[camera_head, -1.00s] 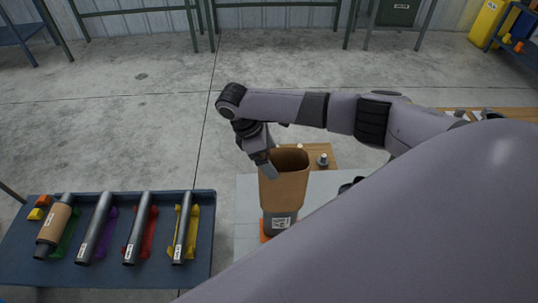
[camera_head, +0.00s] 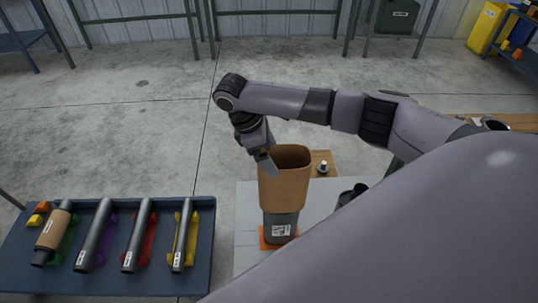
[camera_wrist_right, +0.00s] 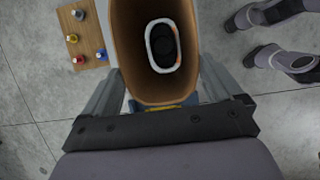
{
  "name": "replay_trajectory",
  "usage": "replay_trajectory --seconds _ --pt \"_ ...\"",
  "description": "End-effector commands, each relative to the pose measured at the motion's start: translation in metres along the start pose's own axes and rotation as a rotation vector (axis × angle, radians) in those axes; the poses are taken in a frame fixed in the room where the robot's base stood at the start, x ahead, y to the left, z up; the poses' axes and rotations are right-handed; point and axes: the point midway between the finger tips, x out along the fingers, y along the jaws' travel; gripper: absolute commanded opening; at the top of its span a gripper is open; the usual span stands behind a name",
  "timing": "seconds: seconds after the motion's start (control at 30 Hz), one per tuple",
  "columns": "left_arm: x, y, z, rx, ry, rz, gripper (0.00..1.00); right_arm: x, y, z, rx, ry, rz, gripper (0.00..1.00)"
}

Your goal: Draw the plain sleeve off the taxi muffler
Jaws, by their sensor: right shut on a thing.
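A plain brown cardboard sleeve (camera_head: 284,185) stands upright around the upper part of a dark grey muffler (camera_head: 281,226). The muffler has a white label and stands upright on an orange base (camera_head: 266,238); its lower part is bare. My right gripper (camera_head: 267,160) is shut on the sleeve near its top, at its left side in the head view. In the right wrist view the sleeve (camera_wrist_right: 118,45) lies between the fingers of this gripper (camera_wrist_right: 160,95). The oval end of the muffler (camera_wrist_right: 163,45) shows deep inside it. My left gripper is not in view.
A blue table (camera_head: 120,281) at the left holds several lying mufflers, one with a brown sleeve (camera_head: 53,229). A wooden board (camera_wrist_right: 88,50) with small colour-capped items is close beside the upright sleeve. My right arm hides much of the grey tabletop (camera_head: 247,210).

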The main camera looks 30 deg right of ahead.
Motion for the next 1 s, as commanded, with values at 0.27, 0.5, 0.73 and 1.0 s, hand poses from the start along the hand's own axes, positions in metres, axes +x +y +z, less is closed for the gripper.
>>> replay_trajectory --seconds 0.27,0.5,0.73,1.0 --pt "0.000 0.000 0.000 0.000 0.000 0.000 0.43 -0.011 0.000 0.004 0.000 0.000 0.000 0.63" --pt "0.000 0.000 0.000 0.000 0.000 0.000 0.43 -0.020 0.000 0.008 -0.001 0.001 0.001 0.63" --pt "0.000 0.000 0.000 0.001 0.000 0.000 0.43 -0.028 0.000 0.011 0.000 0.001 0.000 0.63" --pt "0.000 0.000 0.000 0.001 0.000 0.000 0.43 -0.038 0.000 0.016 -0.001 0.001 0.001 0.63"
